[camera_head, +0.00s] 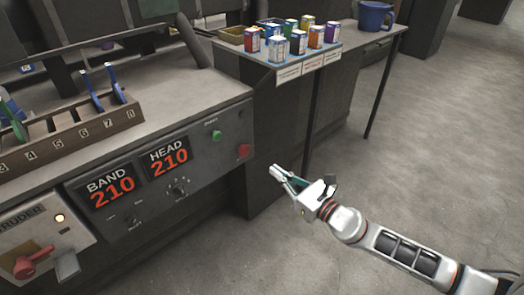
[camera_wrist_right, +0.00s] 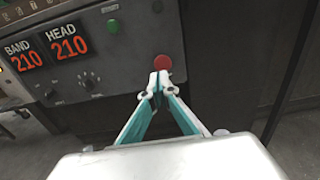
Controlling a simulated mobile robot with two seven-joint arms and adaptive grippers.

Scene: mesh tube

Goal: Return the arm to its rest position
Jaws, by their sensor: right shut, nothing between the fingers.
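My right arm (camera_head: 400,250) comes in from the lower right in the head view. Its gripper (camera_head: 277,171) is in the air over the floor, in front of the machine's control panel and apart from it as far as the head view shows. In the right wrist view the fingertips of the gripper (camera_wrist_right: 157,82) meet, shut and empty, and appear just below the red button (camera_wrist_right: 164,62). The same red button (camera_head: 244,151) is at the panel's right end in the head view. My left gripper is not in view.
The machine panel (camera_head: 206,165) has two displays reading 210, a green button (camera_head: 216,135) and a red lever (camera_head: 32,262). A side table (camera_head: 345,62) behind holds several cartons and a blue mug (camera_head: 375,16). The floor (camera_head: 440,150) at right is clear.

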